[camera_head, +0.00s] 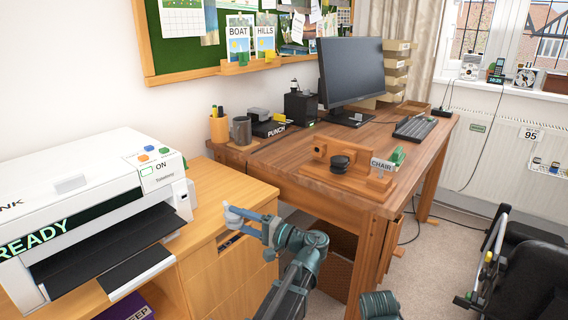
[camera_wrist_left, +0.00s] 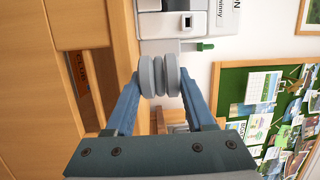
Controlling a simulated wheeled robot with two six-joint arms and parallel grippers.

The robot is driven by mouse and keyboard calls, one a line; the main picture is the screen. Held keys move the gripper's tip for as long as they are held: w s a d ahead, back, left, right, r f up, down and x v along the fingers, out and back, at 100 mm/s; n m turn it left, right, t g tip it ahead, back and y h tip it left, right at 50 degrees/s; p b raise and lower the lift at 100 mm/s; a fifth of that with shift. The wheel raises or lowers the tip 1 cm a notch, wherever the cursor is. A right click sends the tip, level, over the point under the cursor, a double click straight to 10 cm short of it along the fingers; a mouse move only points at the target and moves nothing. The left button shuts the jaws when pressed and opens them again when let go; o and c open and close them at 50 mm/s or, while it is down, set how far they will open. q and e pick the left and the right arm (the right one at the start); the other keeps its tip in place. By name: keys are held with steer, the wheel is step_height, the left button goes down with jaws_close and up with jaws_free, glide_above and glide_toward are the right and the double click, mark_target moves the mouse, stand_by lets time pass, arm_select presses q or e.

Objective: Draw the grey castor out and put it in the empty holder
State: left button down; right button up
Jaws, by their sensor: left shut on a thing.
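The grey castor (camera_head: 233,216), a twin-wheel one, is between the fingertips of my left gripper (camera_head: 250,222), which is shut on it. It also shows in the left wrist view (camera_wrist_left: 159,77), pinched between the blue fingers (camera_wrist_left: 160,92). In the head view it appears at the front edge of the wooden cabinet; I cannot tell whether it touches the cabinet. On the desk, a wooden stand (camera_head: 320,175) marked CHAIR carries a black castor (camera_head: 339,163). An upright wooden piece with a round hole (camera_head: 320,150) stands beside it. Which part is the empty holder is unclear. My right gripper is not in view.
The white printer (camera_head: 90,195) stands on the cabinet (camera_head: 225,205) at left. A black chair (camera_head: 535,265) is at right. Open floor lies between.

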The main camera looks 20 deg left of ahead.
arm_select(q)
steer(key=shift+w+a, duration=0.2)
steer(key=shift+w+a+r+t+p, duration=0.1)
steer(key=shift+w+r+t+p, duration=0.15)
steer(key=shift+w+t+p, duration=0.05)
steer(key=w+d+r+m+t+h+p, duration=0.9)
steer(key=w+d+m+t+h+p, duration=0.1)
steer(key=w+m+t+h, duration=0.4)
steer(key=shift+d+r+m+t+p, duration=0.2)
steer(key=shift+d+m+t+p, duration=0.1)
steer(key=shift+t+p, duration=0.15)
steer(key=shift+s, duration=0.1)
steer(key=shift+w+d, duration=0.3)
steer(key=shift+w, duration=0.6)
steer(key=shift+w+d, duration=0.35)
steer(key=shift+w, duration=0.6)
steer(key=shift+w+d, duration=0.3)
steer(key=shift+w, duration=0.6)
